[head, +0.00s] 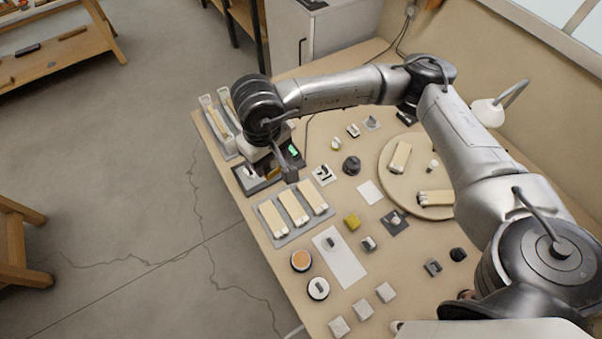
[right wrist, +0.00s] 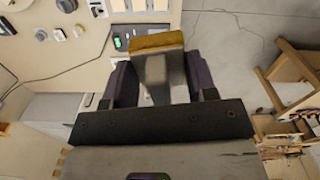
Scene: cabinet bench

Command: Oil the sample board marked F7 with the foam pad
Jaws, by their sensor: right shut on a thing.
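My right gripper (head: 289,170) hangs above the bench, near the far end of the grey tray with the boards. The right wrist view shows it (right wrist: 158,80) shut on a grey block with an ochre face (right wrist: 156,42), which looks like the foam pad. Several pale wooden sample boards with white ends are in view: a row on the grey tray, the middle one (head: 293,208) among them, and two on the round board, one upper (head: 400,156) and one lower (head: 435,197). Their markings are too small to read, so I cannot tell which is F7. My left gripper is out of view.
A grey tray (head: 285,241) holds the row of boards. A round wooden disc (head: 388,180) lies at the right. Upright racks (head: 216,128) stand at the left edge.

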